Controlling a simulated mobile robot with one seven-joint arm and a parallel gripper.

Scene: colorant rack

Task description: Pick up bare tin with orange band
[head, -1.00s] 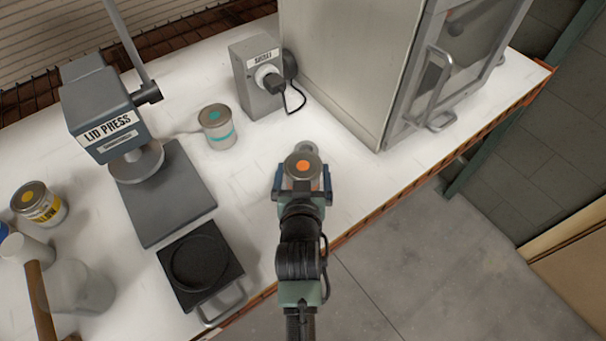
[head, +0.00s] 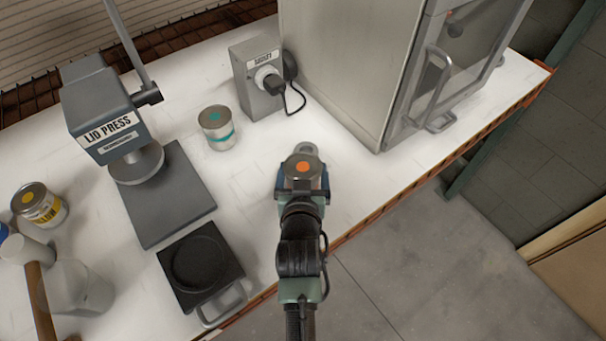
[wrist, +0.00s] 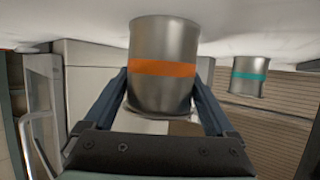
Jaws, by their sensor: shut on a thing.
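The bare tin with the orange band (wrist: 163,50) fills the upper middle of the wrist view. It shows in the head view as a metal tin (head: 302,177) with an orange dot on its lid. My gripper (wrist: 163,98) has one blue finger on each side of this tin and is shut on it. In the head view my gripper (head: 302,186) is over the bench near its front edge. I cannot tell whether the tin is clear of the bench.
A teal-banded tin (head: 219,128) stands to the back left. The lid press (head: 150,180), a black tray (head: 200,262), a yellow-banded tin (head: 40,205) and a mallet (head: 38,290) are further left. A socket box (head: 258,85) and a cabinet (head: 345,70) stand behind.

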